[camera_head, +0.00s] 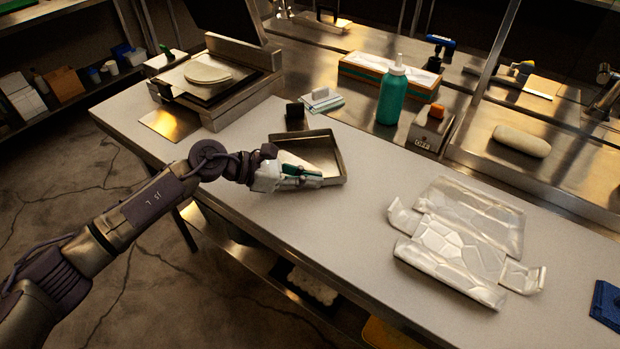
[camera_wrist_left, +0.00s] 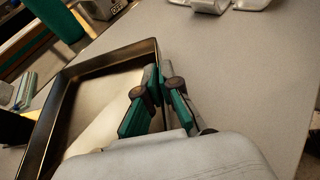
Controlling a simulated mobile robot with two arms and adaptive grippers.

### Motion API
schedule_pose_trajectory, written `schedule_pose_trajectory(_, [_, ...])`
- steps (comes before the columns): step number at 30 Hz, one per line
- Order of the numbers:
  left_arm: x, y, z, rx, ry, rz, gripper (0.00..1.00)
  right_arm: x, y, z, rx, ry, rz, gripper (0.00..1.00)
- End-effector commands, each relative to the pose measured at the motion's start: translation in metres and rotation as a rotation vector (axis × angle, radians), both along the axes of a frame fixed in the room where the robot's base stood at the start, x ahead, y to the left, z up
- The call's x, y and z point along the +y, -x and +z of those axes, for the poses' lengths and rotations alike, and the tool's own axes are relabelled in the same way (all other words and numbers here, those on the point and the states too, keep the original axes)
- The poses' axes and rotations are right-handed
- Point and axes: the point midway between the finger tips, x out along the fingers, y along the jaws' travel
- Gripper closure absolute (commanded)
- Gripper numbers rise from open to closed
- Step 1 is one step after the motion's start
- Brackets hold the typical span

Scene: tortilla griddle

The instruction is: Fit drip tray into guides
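The drip tray (camera_head: 322,142) is a shallow dark metal pan lying on the pale counter. It also fills the left of the left wrist view (camera_wrist_left: 100,68). My left gripper (camera_head: 318,178) is at its near wall. In the left wrist view the green-padded fingers (camera_wrist_left: 158,78) are closed together on that wall, one inside the tray and one outside. The griddle (camera_head: 238,98) stands behind and left of the tray, with pale tortillas (camera_head: 207,72) on its plate. I cannot make out the guides. My right gripper is out of view.
A black block (camera_head: 295,111) stands at the tray's far side. A green bottle (camera_head: 392,95), a long box (camera_head: 375,72) and a switch box marked OFF (camera_head: 428,133) stand behind. Crumpled silvery pieces (camera_head: 460,235) lie at right. Counter between tray and these is clear.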

Motion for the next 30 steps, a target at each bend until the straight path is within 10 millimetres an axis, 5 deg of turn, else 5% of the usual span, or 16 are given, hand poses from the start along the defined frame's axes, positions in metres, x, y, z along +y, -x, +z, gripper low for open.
schedule_pose_trajectory(9, [-0.001,-0.001,-0.009,-0.006,0.002,0.0,1.0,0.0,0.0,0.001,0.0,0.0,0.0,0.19])
schedule_pose_trajectory(15, [0.0,0.0,-0.011,-0.002,0.001,-0.001,0.69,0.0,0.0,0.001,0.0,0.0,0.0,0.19])
schedule_pose_trajectory(26, [0.0,0.0,-0.014,0.001,0.0,0.0,0.69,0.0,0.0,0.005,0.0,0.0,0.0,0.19])
schedule_pose_trajectory(30, [0.019,0.002,-0.01,-0.005,-0.002,0.001,0.69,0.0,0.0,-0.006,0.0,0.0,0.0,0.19])
